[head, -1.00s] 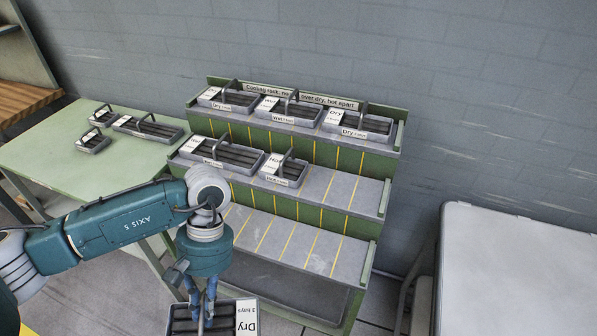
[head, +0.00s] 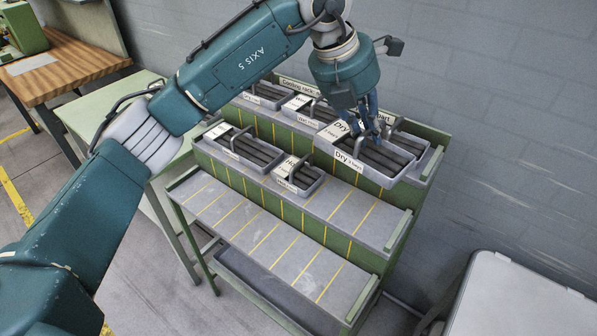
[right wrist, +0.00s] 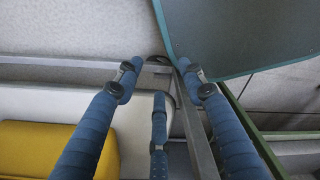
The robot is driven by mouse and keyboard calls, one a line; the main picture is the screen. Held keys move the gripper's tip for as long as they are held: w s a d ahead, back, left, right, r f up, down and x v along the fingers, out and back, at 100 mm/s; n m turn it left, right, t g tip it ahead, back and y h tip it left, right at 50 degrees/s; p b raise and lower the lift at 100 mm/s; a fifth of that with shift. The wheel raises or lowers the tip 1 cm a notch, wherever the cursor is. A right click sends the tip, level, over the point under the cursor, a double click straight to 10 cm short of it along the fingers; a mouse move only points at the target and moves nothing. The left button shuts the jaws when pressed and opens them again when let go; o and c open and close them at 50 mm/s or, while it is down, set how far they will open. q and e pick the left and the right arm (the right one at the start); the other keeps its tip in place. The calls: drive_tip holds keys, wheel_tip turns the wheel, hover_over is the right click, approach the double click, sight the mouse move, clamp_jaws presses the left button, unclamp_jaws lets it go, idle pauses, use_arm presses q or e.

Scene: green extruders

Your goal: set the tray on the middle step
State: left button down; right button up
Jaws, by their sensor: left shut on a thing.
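My left gripper (head: 368,128) is shut on the handle of a grey tray (head: 385,178) labelled "Dry, 3 bays", with dark bars in it. The tray hangs above the right part of the green rack and overlaps the top step in the head view; its exact height is hard to tell. The middle step (head: 358,212) has yellow divider lines and holds a long tray (head: 236,150) and a smaller one (head: 297,176) at its left; its right part is bare. My right gripper (right wrist: 160,88) shows in the right wrist view, fingers spread and empty.
The top step carries several trays, the rightmost (head: 410,139) partly behind the held one. The bottom step (head: 270,240) is bare. A pale green table (head: 110,105) stands left, a white-topped surface (head: 520,300) lower right, and a grey wall (head: 490,130) behind.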

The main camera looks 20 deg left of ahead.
use_arm(q)
drive_tip(key=shift+w+d+r+n, duration=0.5)
drive_tip(key=shift+r+n, duration=0.1)
drive_tip(key=shift+r, duration=0.15)
drive_tip(key=shift+f, duration=0.35)
drive_tip(key=shift+a+f+p, duration=0.1)
drive_tip(key=shift+f+p, duration=2.75)
drive_tip(key=shift+f, duration=6.65)
use_arm(e)
drive_tip(key=r, duration=0.3)
drive_tip(key=d+r, duration=0.1)
drive_tip(key=r, duration=0.1)
drive_tip(key=shift+w+r, duration=0.15)
drive_tip(key=shift+r, duration=0.15)
use_arm(q)
drive_tip(key=c, duration=1.7)
unclamp_jaws()
drive_tip(key=shift+s, duration=0.1)
